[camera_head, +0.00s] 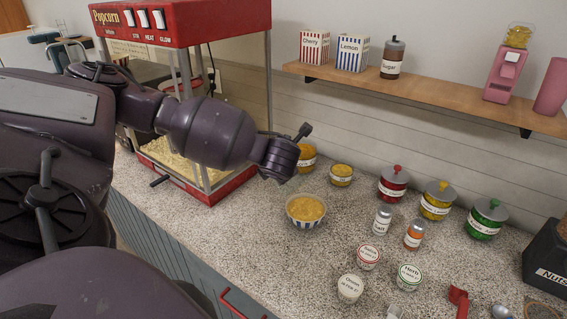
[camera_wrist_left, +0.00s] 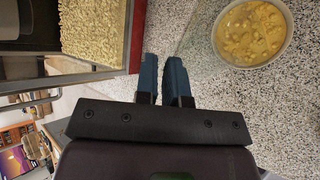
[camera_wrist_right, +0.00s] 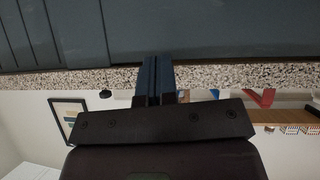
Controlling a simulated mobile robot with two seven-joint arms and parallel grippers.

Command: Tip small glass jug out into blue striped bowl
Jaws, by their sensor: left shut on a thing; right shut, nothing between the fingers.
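The blue striped bowl (camera_head: 301,225) stands on the speckled counter, full of yellow, lumpy contents; it also shows at the upper right of the left wrist view (camera_wrist_left: 291,42). My left gripper (camera_wrist_left: 163,75) is shut with a narrow gap between its fingers, just beside and above the bowl. The small glass jug (camera_wrist_left: 203,45) is held in it, clear and faint, near the bowl's rim; its tilt and contents are hard to tell. In the head view my left wrist hides the fingers. My right gripper (camera_wrist_right: 158,75) is shut and empty, low by the counter's front edge.
A red popcorn machine (camera_head: 205,190) stands left of the bowl. Yellow-filled jars (camera_head: 341,175) stand behind it. Lidded jars (camera_head: 436,203), shakers (camera_head: 382,220) and small tubs (camera_head: 368,257) stand to the right. A wooden shelf (camera_head: 450,95) runs above. Counter in front of the bowl is clear.

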